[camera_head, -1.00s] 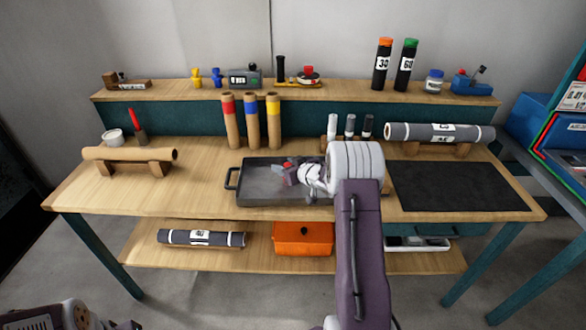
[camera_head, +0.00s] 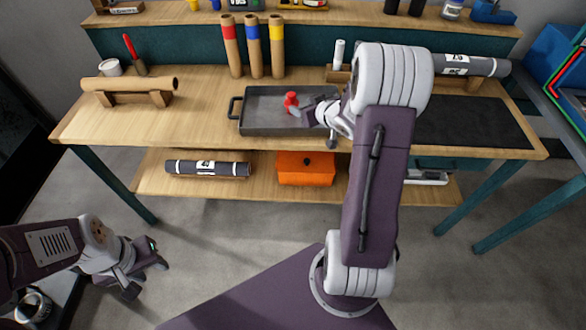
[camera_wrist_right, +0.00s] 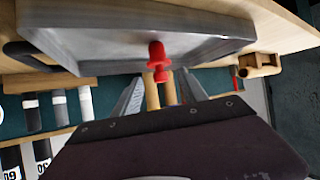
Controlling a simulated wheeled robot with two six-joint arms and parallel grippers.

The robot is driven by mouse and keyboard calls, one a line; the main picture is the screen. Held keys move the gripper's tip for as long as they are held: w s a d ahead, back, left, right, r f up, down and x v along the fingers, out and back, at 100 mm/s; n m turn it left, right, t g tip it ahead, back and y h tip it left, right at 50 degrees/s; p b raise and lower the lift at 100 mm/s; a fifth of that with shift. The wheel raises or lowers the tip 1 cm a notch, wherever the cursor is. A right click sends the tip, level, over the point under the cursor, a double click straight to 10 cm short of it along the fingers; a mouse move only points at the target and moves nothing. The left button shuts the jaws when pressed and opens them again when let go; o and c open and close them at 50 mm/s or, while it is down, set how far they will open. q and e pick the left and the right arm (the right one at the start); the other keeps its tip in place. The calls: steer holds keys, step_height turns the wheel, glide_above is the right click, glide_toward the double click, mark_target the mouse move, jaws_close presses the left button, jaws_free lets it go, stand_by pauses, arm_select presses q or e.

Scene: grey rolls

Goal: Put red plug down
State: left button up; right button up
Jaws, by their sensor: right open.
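The red plug (camera_head: 291,102) stands upright in the grey metal tray (camera_head: 254,127) on the workbench, left of my right gripper (camera_head: 302,111). In the right wrist view the red plug (camera_wrist_right: 157,60) shows against the tray floor (camera_wrist_right: 105,45), just beyond and between the two finger ends. My right gripper (camera_wrist_right: 161,80) is open, and its fingers do not touch the plug in that view. My left gripper (camera_head: 155,264) hangs low at the left, away from the bench, and its jaws are not clear. My right arm hides the tray's right end.
A brown roll on a wooden stand (camera_head: 130,84) lies left of the tray. Tubes with coloured bands (camera_head: 254,48) stand behind it. A black mat (camera_head: 470,122) lies to the right. An orange box (camera_head: 306,168) and a grey roll (camera_head: 208,168) are on the lower shelf.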

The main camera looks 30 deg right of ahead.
steer(key=s+a+f+g, duration=0.3)
steer(key=s+a+g, duration=0.2)
steer(key=s+a, duration=0.4)
steer(key=s+a+f+g, duration=0.3)
steer(key=s+a+g, duration=0.2)
steer(key=s+a, duration=0.4)
steer(key=s, duration=0.5)
steer(key=shift+s+a+f+m+g, duration=0.2)
steer(key=shift+s+f+m+g, duration=0.1)
steer(key=shift+s+g, duration=0.1)
steer(key=shift+w+r, duration=0.1)
step_height(320, 180, up, 9)
steer(key=p, duration=0.9)
steer(key=shift+r+p, duration=0.2)
steer(key=shift+p, duration=0.1)
